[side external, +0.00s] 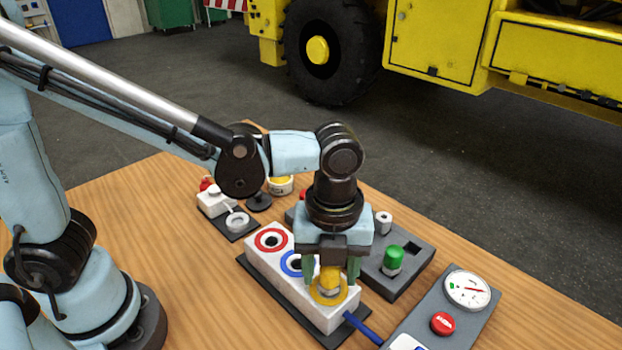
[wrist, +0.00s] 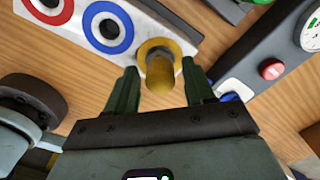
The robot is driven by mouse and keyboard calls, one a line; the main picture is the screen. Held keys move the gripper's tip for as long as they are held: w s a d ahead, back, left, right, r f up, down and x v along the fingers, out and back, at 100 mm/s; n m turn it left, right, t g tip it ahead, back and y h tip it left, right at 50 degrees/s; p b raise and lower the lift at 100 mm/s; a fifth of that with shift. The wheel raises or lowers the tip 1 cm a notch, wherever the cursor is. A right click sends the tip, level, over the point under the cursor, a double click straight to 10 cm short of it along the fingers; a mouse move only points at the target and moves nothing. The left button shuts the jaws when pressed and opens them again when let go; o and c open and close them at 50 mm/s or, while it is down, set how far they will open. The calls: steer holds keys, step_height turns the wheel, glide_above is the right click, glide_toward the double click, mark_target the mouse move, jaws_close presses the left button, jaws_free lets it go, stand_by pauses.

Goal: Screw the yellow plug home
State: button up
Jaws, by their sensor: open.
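The yellow plug (side external: 329,280) stands upright in the yellow-ringed port at the near end of the white block (side external: 343,315). It also shows in the wrist view (wrist: 160,74), with its yellow collar on the block. My gripper (side external: 319,275) is above the block, pointing down, with one green finger on each side of the plug. In the wrist view my gripper (wrist: 160,85) has its fingers spread, with gaps between them and the plug. How deep the plug's thread sits is hidden.
A red-ringed port (side external: 271,239) and a blue-ringed port (side external: 293,264) are on the same block. A grey tray with a green plug (side external: 393,257) lies close on the right. A grey panel carries a gauge (side external: 468,289) and a red button (side external: 443,323).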

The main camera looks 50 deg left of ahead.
steer(key=n, duration=1.1)
jaws_close()
steer(key=m, duration=1.1)
steer(key=shift+f+m, duration=0.1)
steer(key=shift+m, duration=0.2)
